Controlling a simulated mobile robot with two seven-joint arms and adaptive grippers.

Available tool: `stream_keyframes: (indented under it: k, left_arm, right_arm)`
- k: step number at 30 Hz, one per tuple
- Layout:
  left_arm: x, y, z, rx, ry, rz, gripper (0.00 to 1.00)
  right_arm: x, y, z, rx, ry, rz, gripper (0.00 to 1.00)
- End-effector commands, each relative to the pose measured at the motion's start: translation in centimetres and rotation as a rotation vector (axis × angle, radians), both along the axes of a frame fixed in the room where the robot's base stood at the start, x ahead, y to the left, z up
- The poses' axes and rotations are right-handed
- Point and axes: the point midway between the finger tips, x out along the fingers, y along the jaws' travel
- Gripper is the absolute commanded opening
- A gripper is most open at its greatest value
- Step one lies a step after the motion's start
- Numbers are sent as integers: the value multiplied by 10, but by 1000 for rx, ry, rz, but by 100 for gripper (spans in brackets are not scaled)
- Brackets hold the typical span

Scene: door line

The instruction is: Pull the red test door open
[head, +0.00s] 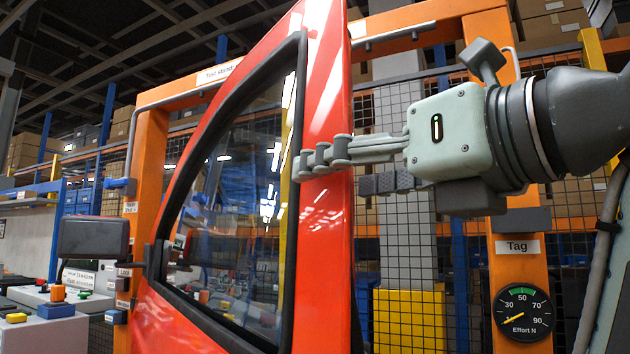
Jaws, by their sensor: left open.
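The red test door (325,250), with a black-edged window (235,190), stands swung out of its orange frame (147,170). A wide gap shows between its free edge and the right orange post (530,225). My left gripper (340,170) is at that free edge, its arm reaching in from the right of the picture. It is open. One finger lies across the near side of the door's edge; the other passes behind the edge, its tip hidden. I cannot tell whether either finger touches the door. My right gripper is not in view.
A dark mirror (93,237) sticks out at the door's left side. An effort gauge (522,312) is on the right post, under a "Tag" label (522,247). Mesh fencing (400,250) and a yellow box (409,320) are behind. A control bench (45,310) stands lower left.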

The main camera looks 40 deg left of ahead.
Motion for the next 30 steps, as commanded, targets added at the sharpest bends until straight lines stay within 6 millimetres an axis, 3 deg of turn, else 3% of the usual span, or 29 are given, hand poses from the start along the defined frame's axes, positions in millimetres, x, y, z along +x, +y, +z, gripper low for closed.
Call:
stream_keyframes:
  k: [7,19,30]
  left_arm:
    - [8,35,1,2,-2,5,65]
    - [10,43,0,2,-1,3,64]
    - [10,43,0,2,-2,3,18]
  right_arm:
    - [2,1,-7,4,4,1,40]
    - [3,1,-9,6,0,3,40]
    - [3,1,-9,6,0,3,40]
